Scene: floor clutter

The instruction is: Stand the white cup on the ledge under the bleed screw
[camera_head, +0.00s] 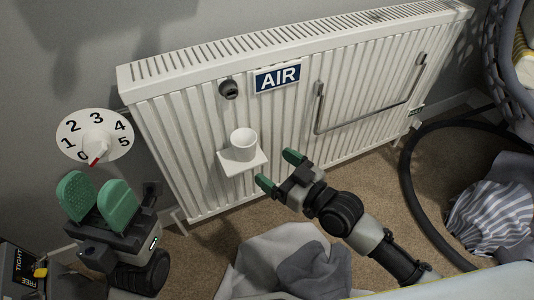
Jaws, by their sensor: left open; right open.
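The white cup (243,144) stands upright on the small white ledge (231,168) on the front of the radiator. The dark round bleed screw (229,89) sits above the cup and slightly to its left. My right gripper (279,168) is open, with its green fingertips just below and to the right of the cup and ledge; nothing shows between them. My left gripper (101,200) is open and empty at the lower left, below the dial and away from the cup.
The white radiator (190,140) carries a blue AIR sign (278,77) and a grey rail (370,121). A numbered dial (95,136) is on the left. Grey cloth (270,258), a black hose (415,205) and striped fabric (495,215) lie on the carpet.

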